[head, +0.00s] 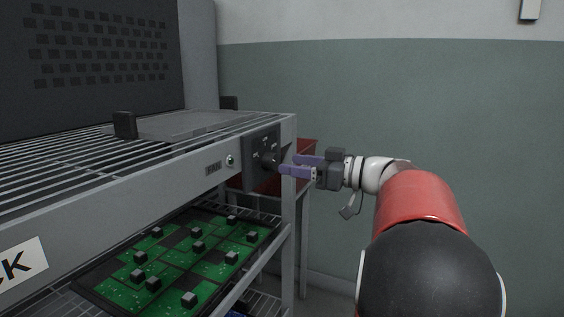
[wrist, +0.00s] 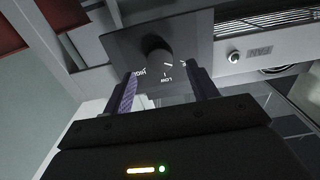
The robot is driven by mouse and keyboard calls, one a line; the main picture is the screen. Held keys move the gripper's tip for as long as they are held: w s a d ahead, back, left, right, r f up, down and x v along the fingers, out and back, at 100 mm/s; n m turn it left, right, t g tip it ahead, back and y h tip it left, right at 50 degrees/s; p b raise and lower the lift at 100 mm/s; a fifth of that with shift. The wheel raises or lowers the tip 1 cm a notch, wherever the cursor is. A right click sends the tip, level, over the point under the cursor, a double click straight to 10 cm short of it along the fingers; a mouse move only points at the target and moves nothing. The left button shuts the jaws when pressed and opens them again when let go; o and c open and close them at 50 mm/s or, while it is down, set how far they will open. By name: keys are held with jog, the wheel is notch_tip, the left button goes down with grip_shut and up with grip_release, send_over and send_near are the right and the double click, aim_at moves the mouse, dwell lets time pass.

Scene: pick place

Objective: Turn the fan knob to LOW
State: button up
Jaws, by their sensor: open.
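The fan knob (head: 269,160) is a dark round knob on a dark square plate (head: 251,149) at the end of the rack's front rail. In the wrist view the knob (wrist: 157,49) stands at the top middle, with white markings around it. "LOW" reads upside down just below it, and another label is to its left. I cannot tell for sure where the knob points. My gripper (head: 290,164) has purple fingers and is open.
A green circuit board tray (head: 205,258) with several small dark blocks lies on the shelf below the rail. A small round silver fitting (head: 230,160) and a label plate (head: 213,168) sit beside the knob plate. A red surface (head: 304,150) is behind the rack. The wall side is open.

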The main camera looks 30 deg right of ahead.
aim_at(276, 162)
jog(key=shift+x, duration=2.05)
jog(key=c, duration=1)
jog(key=shift+f, duration=0.1)
jog(key=m+b, duration=0.1)
jog(key=m, duration=0.2)
jog(key=shift+b, duration=0.35)
jog(key=m, duration=0.2)
jog(key=shift+m+b, duration=0.3)
jog(key=shift+b, duration=0.05)
jog(key=m, duration=0.6)
